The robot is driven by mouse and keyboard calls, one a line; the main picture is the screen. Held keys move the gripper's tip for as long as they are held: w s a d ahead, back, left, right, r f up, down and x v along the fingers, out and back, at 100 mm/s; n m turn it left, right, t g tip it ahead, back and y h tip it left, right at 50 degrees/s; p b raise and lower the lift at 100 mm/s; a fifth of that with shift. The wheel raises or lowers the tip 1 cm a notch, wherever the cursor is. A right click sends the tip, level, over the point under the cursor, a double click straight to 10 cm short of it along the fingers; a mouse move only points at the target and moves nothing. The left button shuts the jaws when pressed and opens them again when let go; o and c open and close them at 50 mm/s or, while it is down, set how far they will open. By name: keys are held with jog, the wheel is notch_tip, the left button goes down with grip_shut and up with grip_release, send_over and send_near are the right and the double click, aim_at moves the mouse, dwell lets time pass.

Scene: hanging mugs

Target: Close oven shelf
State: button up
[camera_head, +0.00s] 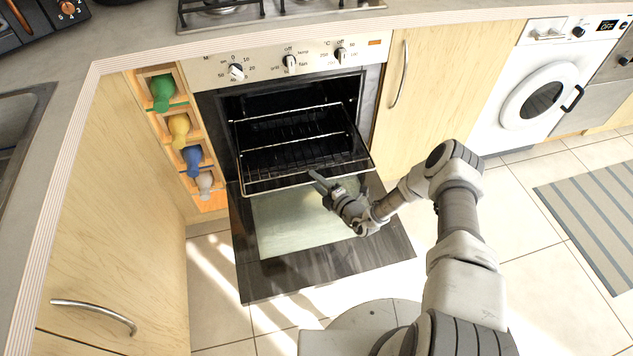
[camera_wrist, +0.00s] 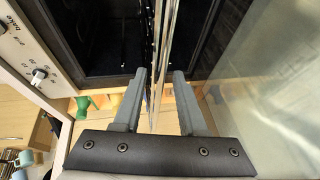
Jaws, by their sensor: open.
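The oven's wire shelf (camera_head: 300,150) is pulled out of the dark oven cavity, over the lowered oven door (camera_head: 300,270). My gripper (camera_head: 319,181) is at the shelf's front edge, above the door glass. In the wrist view my gripper (camera_wrist: 160,90) is open, and the shelf's metal bars (camera_wrist: 165,45) run into the gap between its two grey fingers. I cannot tell whether either finger touches the bars. The oven door (camera_wrist: 280,90) also shows at the right of the wrist view.
The control panel (camera_head: 290,61) with knobs is above the oven. A bottle rack (camera_head: 180,140) with several coloured bottles stands left of it. A wooden cabinet (camera_head: 425,95) and a washing machine (camera_head: 545,85) are to the right. A striped rug (camera_head: 600,205) lies on the tiled floor.

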grip_shut()
dwell(1.4)
